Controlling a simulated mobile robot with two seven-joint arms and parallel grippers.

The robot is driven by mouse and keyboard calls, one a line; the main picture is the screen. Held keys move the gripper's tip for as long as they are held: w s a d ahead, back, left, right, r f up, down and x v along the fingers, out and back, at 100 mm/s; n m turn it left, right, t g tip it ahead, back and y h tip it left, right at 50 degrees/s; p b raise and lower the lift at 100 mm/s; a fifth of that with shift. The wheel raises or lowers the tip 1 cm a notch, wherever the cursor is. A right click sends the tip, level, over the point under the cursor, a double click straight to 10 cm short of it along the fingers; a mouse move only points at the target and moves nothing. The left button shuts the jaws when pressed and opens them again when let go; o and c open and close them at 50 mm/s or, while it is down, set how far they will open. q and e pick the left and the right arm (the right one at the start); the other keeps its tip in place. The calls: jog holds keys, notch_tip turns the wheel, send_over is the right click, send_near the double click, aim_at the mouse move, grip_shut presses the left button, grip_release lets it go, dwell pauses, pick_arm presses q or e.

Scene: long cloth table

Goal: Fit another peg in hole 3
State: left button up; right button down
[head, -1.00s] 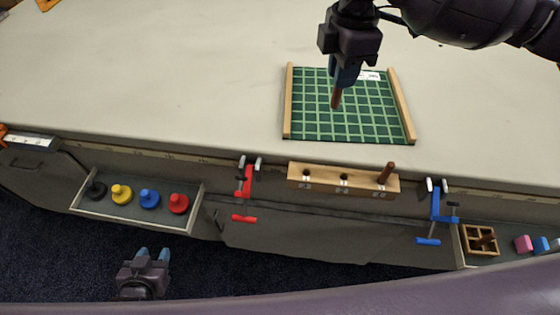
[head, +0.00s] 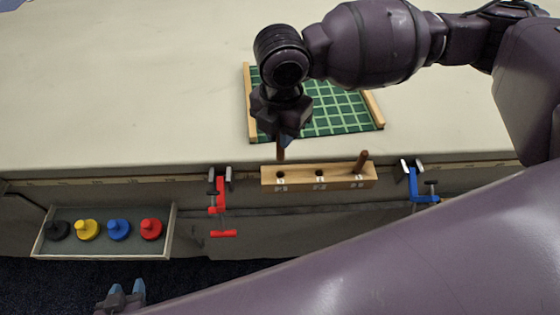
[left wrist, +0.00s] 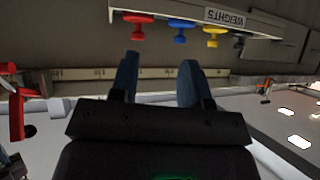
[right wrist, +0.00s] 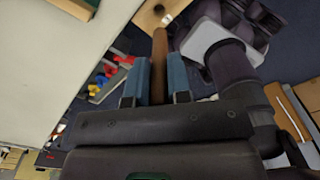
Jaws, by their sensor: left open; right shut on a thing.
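A wooden block (head: 300,178) with a row of three holes sits at the table's near edge. A brown peg (head: 361,161) stands in its rightmost hole; the middle and left holes look empty. The hole labels are too small to read surely. My right gripper (head: 286,138) is shut on another brown peg (head: 281,151), pointing down just above the leftmost hole. In the right wrist view this peg (right wrist: 158,62) sits between the blue fingers, with part of the block (right wrist: 150,18) beyond its tip. My left gripper (head: 126,289) is open and empty, low in front of the table; its fingers also show in the left wrist view (left wrist: 158,75).
A red clamp (head: 219,205) and a blue clamp (head: 416,185) flank the block. An open drawer (head: 103,252) with black, yellow, blue and red weights is at the left. A green grid mat (head: 335,110) lies behind my right gripper.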

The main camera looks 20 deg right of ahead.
notch_tip(320, 180, down, 4)
jog(key=shift+f, duration=0.25)
notch_tip(320, 180, down, 5)
jog(key=shift+r+b, duration=0.1)
jog(key=shift+b, duration=0.6)
jog(key=shift+f, duration=0.3)
jog(key=c, duration=1.1)
grip_release()
jog(key=shift+f, duration=0.1)
jog(key=shift+o, duration=0.2)
notch_tip(320, 180, up, 12)
jog(key=shift+r+p, duration=0.2)
jog(key=shift+p, duration=0.8)
